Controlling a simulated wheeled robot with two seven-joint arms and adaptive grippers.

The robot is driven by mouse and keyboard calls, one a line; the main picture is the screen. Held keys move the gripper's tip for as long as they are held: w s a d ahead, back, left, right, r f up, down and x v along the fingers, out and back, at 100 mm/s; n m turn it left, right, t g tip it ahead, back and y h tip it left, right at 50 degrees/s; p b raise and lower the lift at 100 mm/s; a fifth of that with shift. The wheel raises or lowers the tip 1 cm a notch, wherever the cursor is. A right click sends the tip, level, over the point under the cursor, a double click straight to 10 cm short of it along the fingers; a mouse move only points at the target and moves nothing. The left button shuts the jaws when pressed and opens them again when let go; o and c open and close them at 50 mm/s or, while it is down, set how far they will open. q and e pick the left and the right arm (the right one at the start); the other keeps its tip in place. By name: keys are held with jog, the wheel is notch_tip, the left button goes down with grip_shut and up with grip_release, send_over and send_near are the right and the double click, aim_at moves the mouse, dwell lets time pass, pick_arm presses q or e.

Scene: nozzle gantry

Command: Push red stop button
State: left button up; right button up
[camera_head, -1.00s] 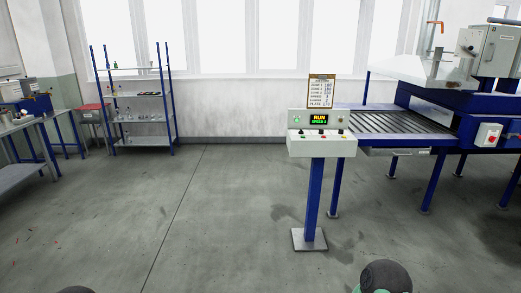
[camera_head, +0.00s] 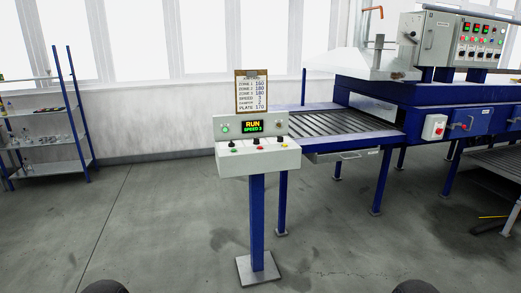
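A light grey control box (camera_head: 230,166) stands on a blue post ahead of me, a little left of the picture's middle. Its front face has a small red button (camera_head: 259,147) in the middle, with a green button (camera_head: 235,150) to its left and a yellow one (camera_head: 283,145) to its right. The display (camera_head: 252,126) reads RUN, SPEED 3. Neither of my grippers is in view; only dark rounded parts of my arms show at the bottom edge.
A clipboard (camera_head: 252,91) with settings stands above the box. Behind it runs a slatted conveyor (camera_head: 330,124) into a blue machine with a red switch box (camera_head: 434,127). Shelves (camera_head: 45,126) stand at the left. The floor between me and the post (camera_head: 257,215) is clear.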

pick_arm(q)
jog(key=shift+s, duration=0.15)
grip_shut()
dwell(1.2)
